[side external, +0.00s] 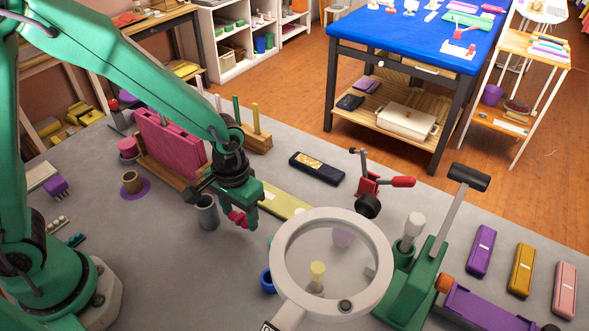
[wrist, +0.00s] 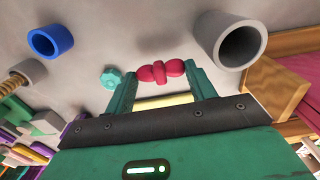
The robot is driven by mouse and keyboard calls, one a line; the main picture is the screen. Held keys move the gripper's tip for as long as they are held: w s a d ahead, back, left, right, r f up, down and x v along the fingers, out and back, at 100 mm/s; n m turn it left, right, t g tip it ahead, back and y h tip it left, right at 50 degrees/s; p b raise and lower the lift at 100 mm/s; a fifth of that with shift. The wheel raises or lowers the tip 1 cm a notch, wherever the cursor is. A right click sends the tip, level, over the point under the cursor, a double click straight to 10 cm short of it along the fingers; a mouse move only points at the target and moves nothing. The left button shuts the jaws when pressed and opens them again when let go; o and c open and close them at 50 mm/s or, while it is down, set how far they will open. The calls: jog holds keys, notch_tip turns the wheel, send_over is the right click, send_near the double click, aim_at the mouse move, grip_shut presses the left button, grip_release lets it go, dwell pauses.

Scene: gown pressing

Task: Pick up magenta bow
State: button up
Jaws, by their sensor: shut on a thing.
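The magenta bow (wrist: 160,72) sits between the two green fingers of my gripper (wrist: 160,84) in the wrist view. The fingers touch it at both ends, and the gripper is shut on it. In the side external view the bow (side external: 238,218) shows at the fingertips of my gripper (side external: 240,216), low over the grey table (side external: 180,275). I cannot tell whether the bow still touches the table.
A grey cup (side external: 207,212) stands close to the left of my gripper. A white magnifier ring (side external: 283,248) is to the right, with a blue ring (side external: 267,281) below. A yellow strip (side external: 284,201) lies just behind. The table's front left is mostly clear.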

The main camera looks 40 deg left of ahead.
jog(key=s+d+r, duration=0.6)
jog(key=s+r, duration=0.2)
jog(key=s, duration=0.1)
jog(key=shift+s+d, duration=0.25)
jog(key=shift+d, duration=0.15)
jog(key=shift+f, duration=0.1)
jog(key=shift+o, duration=0.8)
jog(key=shift+c, duration=0.9)
jog(key=shift+w, duration=0.15)
